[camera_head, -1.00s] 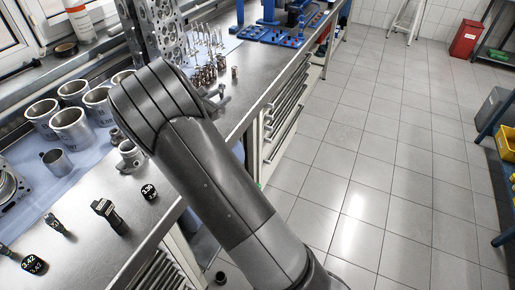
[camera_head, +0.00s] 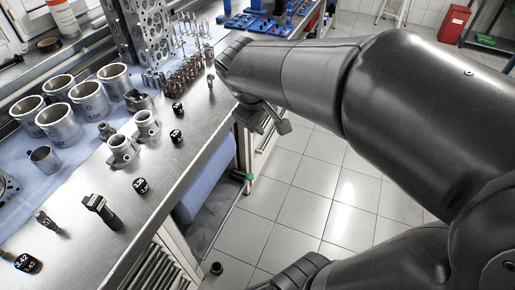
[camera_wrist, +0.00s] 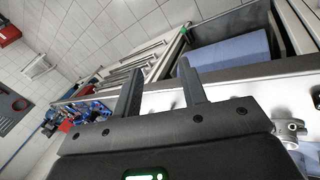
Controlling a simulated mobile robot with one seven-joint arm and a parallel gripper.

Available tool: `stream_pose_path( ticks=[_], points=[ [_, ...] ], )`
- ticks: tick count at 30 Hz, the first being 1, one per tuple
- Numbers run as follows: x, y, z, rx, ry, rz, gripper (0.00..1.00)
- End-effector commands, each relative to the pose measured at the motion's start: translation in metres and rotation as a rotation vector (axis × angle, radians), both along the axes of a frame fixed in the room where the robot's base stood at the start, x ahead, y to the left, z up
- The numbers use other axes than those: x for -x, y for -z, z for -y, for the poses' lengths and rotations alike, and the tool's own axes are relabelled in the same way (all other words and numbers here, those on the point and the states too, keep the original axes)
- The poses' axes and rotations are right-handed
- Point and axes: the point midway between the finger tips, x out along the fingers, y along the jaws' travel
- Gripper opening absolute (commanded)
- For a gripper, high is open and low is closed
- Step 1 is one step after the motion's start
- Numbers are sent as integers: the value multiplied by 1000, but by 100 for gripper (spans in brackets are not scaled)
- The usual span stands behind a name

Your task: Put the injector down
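Several slim metal injectors with copper-coloured lower parts (camera_head: 180,82) stand in a group on the bench in the head view. One similar small piece, perhaps an injector (camera_head: 211,82), stands alone to their right, near the bench's front edge. My gripper (camera_head: 272,121) is beyond the bench's front edge, apart from these pieces and partly hidden by my arm. In the wrist view my gripper (camera_wrist: 160,88) has its two dark fingers spread with a clear gap. It holds nothing that I can see.
Metal cylinders (camera_head: 89,101) and castings (camera_head: 147,127) crowd the bench (camera_head: 180,165). Black display gauges (camera_head: 140,185) lie along its front. A blue roll (camera_head: 205,185) sits below the bench; it also shows in the wrist view (camera_wrist: 230,58). Tiled floor (camera_head: 300,200) is open on the right.

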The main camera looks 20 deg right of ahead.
Motion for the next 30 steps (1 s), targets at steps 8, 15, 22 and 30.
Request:
stream_pose_path(
  ticks=[8,15,22,30],
  points=[
    [74,-14,-32,-312,219,174,39],
    [106,-17,-54,-476,328,264,39],
    [111,-16,-58,-507,350,277,39],
    [111,-17,-58,-505,349,277,41]
  ],
)
